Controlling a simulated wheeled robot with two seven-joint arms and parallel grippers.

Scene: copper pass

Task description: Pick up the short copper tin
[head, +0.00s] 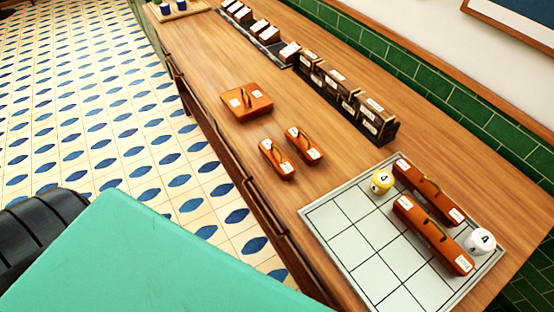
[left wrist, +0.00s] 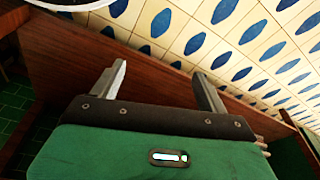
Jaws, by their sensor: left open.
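Two short copper tins with handles and white labels lie side by side on the wooden counter in the head view: a nearer one (head: 277,159) and one just right of it (head: 304,146). A wider, squarish copper tin (head: 246,101) lies behind them. Two long copper tins, one farther (head: 428,190) and one nearer (head: 433,235), lie on the gridded tray. My left gripper (left wrist: 160,75) is open and empty in the left wrist view, with no tin in that view. Neither gripper shows in the head view.
The gridded tray (head: 345,247) also holds a yellow piece (head: 381,182) and a white piece (head: 480,241). Dark labelled boxes (head: 340,85) line the wall side. Blue cups (head: 167,7) stand at the far end. Counter between short tins and tray is clear.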

